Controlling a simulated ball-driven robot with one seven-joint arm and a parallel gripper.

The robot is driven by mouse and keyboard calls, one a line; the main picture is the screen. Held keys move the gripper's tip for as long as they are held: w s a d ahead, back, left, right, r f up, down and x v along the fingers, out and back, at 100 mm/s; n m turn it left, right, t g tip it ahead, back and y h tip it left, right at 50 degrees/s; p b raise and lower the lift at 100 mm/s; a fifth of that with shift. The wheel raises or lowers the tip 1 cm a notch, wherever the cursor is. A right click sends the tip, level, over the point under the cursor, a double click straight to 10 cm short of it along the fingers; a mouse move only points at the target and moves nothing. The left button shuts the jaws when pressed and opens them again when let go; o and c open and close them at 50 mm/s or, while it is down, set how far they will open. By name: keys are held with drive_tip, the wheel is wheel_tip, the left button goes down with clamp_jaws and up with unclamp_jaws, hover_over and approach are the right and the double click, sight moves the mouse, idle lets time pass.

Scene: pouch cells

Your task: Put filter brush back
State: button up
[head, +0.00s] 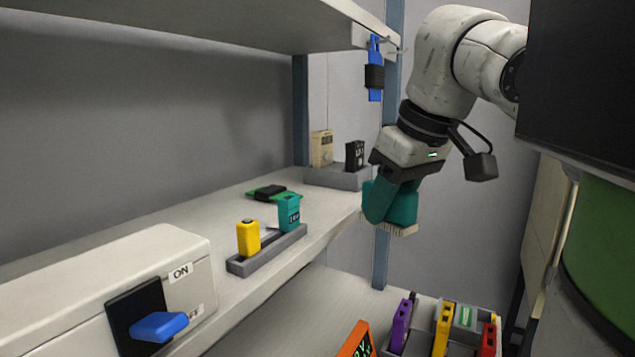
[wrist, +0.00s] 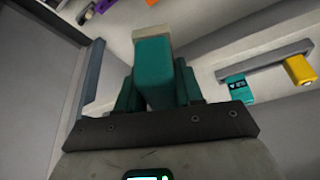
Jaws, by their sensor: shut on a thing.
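My gripper (head: 392,200) hangs in front of the shelf at the right, pointing down, with teal fingers. It is shut on the filter brush, a teal block with pale bristles (head: 398,230) facing down at its lower end. In the wrist view the brush (wrist: 154,70) stands out between the fingers (wrist: 158,95), its pale end farthest from the gripper. The brush is in the air, apart from the shelf edge. The fingers hide part of its body.
The shelf (head: 120,234) bears a grey holder (head: 262,254) with yellow and teal packs, a green-and-black item (head: 268,192), and another holder (head: 337,179) behind. A blue-and-black item (head: 375,75) hangs from a hook. Below is a bin (head: 420,343) of coloured packs. An ON-labelled machine (head: 130,265) stands left.

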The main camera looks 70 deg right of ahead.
drive_tip(key=w+d+p, duration=0.1)
drive_tip(key=w+p, duration=0.1)
drive_tip(key=p, duration=0.1)
drive_tip(key=w+d+p, duration=0.2)
drive_tip(key=w+p, duration=0.1)
drive_tip(key=p, duration=0.1)
drive_tip(key=w+d+r+p, duration=0.1)
drive_tip(key=w+d+p, duration=0.1)
drive_tip(key=p, duration=0.2)
drive_tip(key=shift+w+d, duration=0.25)
drive_tip(key=w+p, duration=0.1)
drive_tip(key=p, duration=0.1)
drive_tip(key=shift+d+f+p, duration=0.35)
drive_tip(key=shift+d, duration=0.05)
drive_tip(key=shift+w+d+r+p, duration=0.15)
drive_tip(key=shift+w+p, duration=0.15)
drive_tip(key=shift+p, duration=0.35)
drive_tip(key=shift+w+d+f, duration=0.2)
drive_tip(key=shift+w+d, duration=0.7)
drive_tip(key=shift+w, duration=0.3)
drive_tip(key=shift+f, duration=0.6)
drive_tip(key=shift+s+f, duration=0.1)
drive_tip(key=shift+f, duration=0.15)
drive_tip(key=shift+f, duration=0.1)
